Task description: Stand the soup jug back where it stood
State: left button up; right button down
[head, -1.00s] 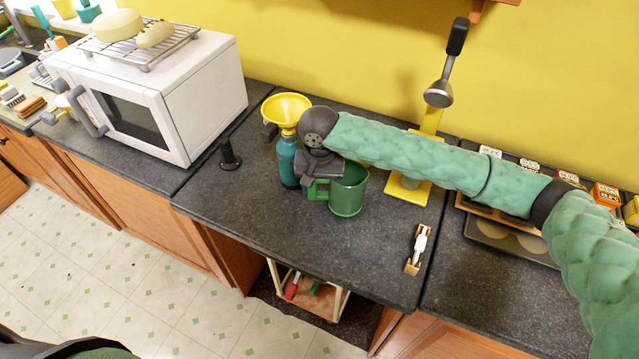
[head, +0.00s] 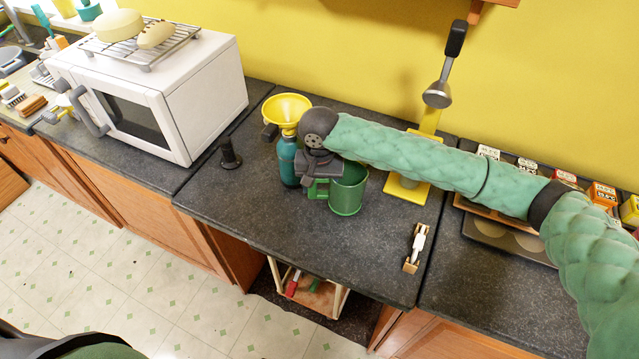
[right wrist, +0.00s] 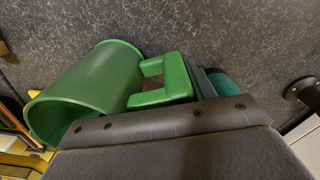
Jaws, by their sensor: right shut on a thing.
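The green soup jug (head: 348,190) is upright at the middle of the dark counter, its handle on the left. In the right wrist view the jug (right wrist: 88,92) shows its open mouth and its handle. My right gripper (head: 318,187) is shut on the jug's handle; in the right wrist view the finger ends (right wrist: 203,82) are at the handle. Whether the jug's base touches the counter is hard to tell. A teal bottle (head: 287,160) with a yellow funnel (head: 286,109) in its top stands just behind and left of the gripper. My left gripper is not in view.
A white microwave (head: 200,100) stands to the left, with a small black stand (head: 229,153) beside it. A yellow stand (head: 407,190) is behind the jug. A small brass-and-white item (head: 416,248) lies at the front right. Counter in front of the jug is clear.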

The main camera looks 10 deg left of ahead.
jog(key=shift+f, duration=0.55)
dwell(0.9)
jog(key=shift+c, duration=2.2)
grip_release()
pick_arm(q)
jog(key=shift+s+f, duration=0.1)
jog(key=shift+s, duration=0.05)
pick_arm(e)
jog(key=shift+r+p, duration=1.3)
jog(key=shift+p, duration=0.1)
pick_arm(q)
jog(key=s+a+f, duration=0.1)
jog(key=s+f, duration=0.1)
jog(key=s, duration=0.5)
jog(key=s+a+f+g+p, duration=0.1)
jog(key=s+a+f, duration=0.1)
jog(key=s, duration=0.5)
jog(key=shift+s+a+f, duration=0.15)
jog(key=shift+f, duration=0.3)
pick_arm(e)
jog(key=shift+r, duration=0.75)
